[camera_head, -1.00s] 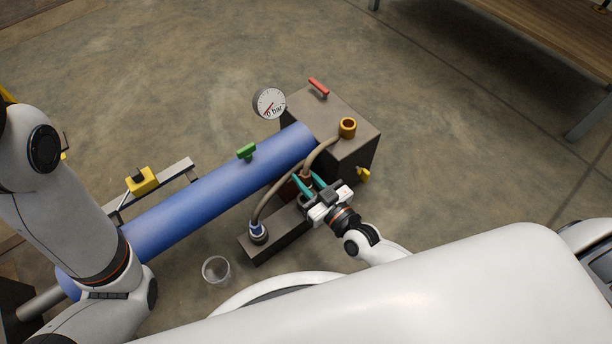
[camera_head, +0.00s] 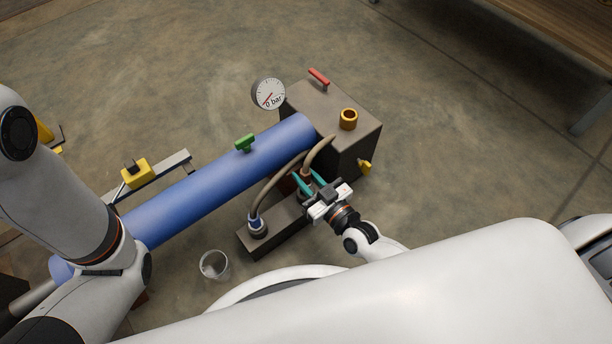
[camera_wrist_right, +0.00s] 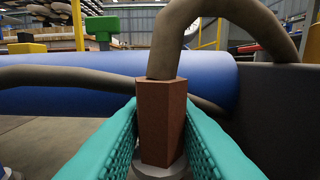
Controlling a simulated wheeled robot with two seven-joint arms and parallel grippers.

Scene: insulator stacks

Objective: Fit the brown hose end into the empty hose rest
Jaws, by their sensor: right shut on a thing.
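The brown hose end (camera_wrist_right: 160,122) is a reddish-brown block on a tan-brown hose (camera_wrist_right: 205,15). My right gripper (camera_head: 308,181) is shut on it; its teal fingers lie on both sides of it in the right wrist view. The hose end stands about upright over a pale round rest (camera_wrist_right: 158,172) at the right part of the dark rest block (camera_head: 280,237). I cannot tell whether it is seated in it. A hose end with a blue band (camera_head: 257,222) stands in the rest at the block's left end. My left gripper is out of view.
A blue cylinder (camera_head: 205,190) with a green handle (camera_head: 244,143) lies behind the block. A dark box (camera_head: 330,110) carries a gauge (camera_head: 268,94), a brass port (camera_head: 348,119), and red and yellow handles. A clear cup (camera_head: 214,265) stands at front left. Floor beyond is clear.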

